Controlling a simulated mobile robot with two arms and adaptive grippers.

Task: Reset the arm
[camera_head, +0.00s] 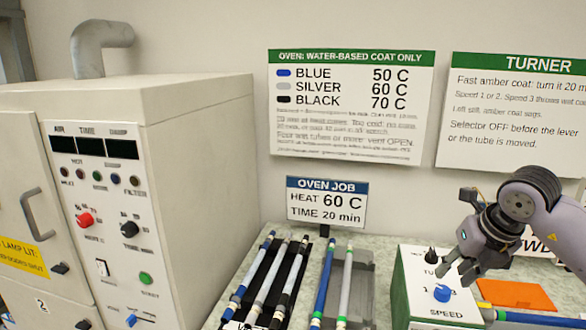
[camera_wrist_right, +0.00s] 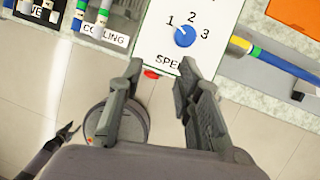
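My right gripper (camera_head: 456,272) is open and empty above the white-topped turner box (camera_head: 420,275) in the head view. In the right wrist view its two fingers (camera_wrist_right: 161,68) are apart near the box's front edge, with a red part (camera_wrist_right: 152,74) of the box beyond and between them. The blue speed knob (camera_head: 442,293) lies close by in the head view. It also shows beyond the fingertips in the wrist view (camera_wrist_right: 185,36), and the fingers look clear of it. A dark claw, seemingly my left gripper (camera_wrist_right: 69,133), shows small at the wrist view's lower left; its opening is unclear.
The white oven (camera_head: 200,150) stands at left. Black racks (camera_head: 262,285) with several banded rods lie mid-counter, beside a grey tray (camera_head: 357,290). An orange sheet (camera_head: 517,294) and a blue-and-yellow rod (camera_head: 535,318) lie right of the box.

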